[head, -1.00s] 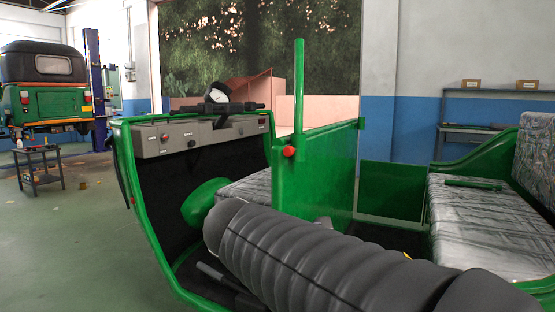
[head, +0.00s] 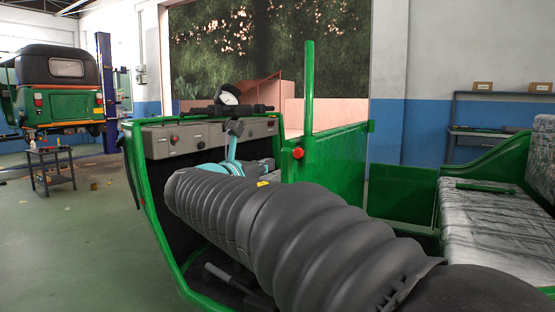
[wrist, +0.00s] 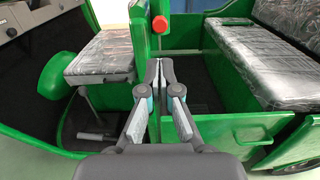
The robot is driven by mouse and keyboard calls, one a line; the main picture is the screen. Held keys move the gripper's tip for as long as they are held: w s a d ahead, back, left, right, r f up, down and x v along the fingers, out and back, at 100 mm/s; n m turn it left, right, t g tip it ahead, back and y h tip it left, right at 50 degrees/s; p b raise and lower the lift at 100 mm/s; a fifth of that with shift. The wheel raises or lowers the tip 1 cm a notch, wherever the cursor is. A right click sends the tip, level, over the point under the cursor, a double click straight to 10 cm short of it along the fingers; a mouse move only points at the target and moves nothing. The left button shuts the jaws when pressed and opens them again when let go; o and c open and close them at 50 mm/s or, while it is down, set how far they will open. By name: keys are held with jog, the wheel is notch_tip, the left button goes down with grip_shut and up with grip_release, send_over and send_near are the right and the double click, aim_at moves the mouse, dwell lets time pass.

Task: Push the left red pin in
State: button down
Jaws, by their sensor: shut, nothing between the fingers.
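The red pin (head: 297,152) is a round red knob on the green panel beside the upright green post in the head view. It also shows at the top middle of the wrist view (wrist: 160,24). My gripper (wrist: 160,65) is shut and empty in the wrist view, its fingertips below the pin in the picture and apart from it. In the head view my sleeved arm stretches forward, with blue parts at its far end left of the pin; the fingertips cannot be made out there. No second red pin of this kind is seen on the panel.
The green rickshaw has a grey dashboard (head: 210,137) with another small red knob at left, and handlebars above. A plastic-covered seat (head: 488,215) lies right. A green panel (wrist: 140,50) is close to my fingers. A small table (head: 50,168) stands far left.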

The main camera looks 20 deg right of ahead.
aim_at(297, 153)
jog(key=x, duration=1.4)
jog(key=shift+p, duration=0.35)
jog(key=shift+a, duration=0.1)
jog(key=shift+p+x, duration=0.4)
jog(key=shift+x, duration=0.6)
jog(key=shift+s+r, duration=0.1)
jog(key=b+v, duration=0.1)
jog(key=v, duration=1.3)
jog(key=shift+a, duration=0.1)
